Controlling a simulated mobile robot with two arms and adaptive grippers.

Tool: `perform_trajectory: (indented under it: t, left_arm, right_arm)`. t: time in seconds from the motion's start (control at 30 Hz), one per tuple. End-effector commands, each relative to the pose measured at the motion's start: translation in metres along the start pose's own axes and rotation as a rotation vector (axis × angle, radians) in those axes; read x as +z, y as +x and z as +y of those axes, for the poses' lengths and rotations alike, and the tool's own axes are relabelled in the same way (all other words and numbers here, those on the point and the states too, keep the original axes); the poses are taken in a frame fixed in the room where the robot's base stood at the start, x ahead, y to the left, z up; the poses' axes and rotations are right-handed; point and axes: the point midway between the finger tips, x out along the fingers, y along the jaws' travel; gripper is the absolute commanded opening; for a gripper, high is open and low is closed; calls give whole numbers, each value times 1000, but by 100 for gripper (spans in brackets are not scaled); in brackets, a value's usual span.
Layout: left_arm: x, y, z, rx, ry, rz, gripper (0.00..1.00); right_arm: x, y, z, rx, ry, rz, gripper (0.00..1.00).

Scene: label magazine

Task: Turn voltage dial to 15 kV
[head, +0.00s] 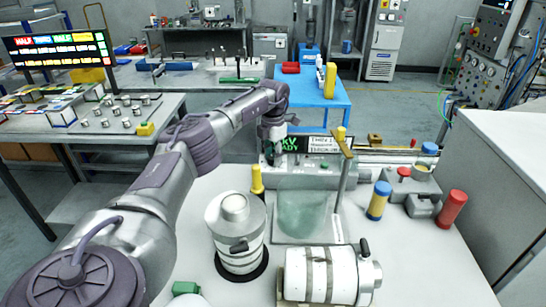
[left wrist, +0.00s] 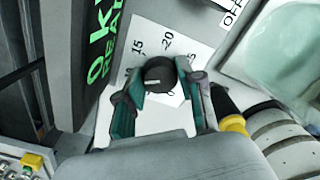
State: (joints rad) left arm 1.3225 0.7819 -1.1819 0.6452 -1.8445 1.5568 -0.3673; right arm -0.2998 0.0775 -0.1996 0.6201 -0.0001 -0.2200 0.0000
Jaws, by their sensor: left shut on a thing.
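The voltage dial (left wrist: 160,68) is a round black knob on a white scale plate (left wrist: 150,40) with the marks 15 and 20. A short pale line shows on the knob near its lower left edge; I cannot tell exactly which mark it points at. My left gripper (left wrist: 158,78) is shut on the dial, one fingertip on each side. In the head view my left gripper (head: 272,133) is at the front of the grey control unit and hides the dial. My right gripper is not in view.
The front right of the bench is clear.

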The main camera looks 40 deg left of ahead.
Motion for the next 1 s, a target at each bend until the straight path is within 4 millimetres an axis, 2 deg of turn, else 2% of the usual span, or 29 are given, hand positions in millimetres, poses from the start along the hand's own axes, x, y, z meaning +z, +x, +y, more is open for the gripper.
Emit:
perform_trajectory:
  t: [0.6,1.0]
  left_arm:
    - [0,-1,1,3,578,-3,2]
    - [0,-2,1,3,852,-4,2]
  right_arm:
    - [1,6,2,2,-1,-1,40]
    - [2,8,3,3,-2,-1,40]
